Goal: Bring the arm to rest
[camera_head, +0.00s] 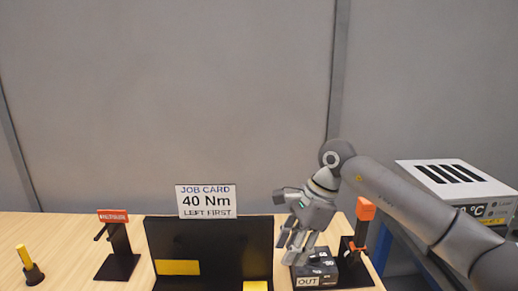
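My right arm (395,195) comes in from the right, and its grey gripper (294,254) points down over the table. Its fingers look spread apart, with nothing seen between them. The gripper is in front of or above a dark box marked OUT (318,272); whether they touch cannot be told. My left gripper is not in view.
A black panel (190,240) with yellow pieces bears a job card (206,201) reading "40 Nm, left first". A black stand with a red label (119,250) and a yellow-handled item (28,264) stand left. An orange-topped stand (364,212) is beside the box.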

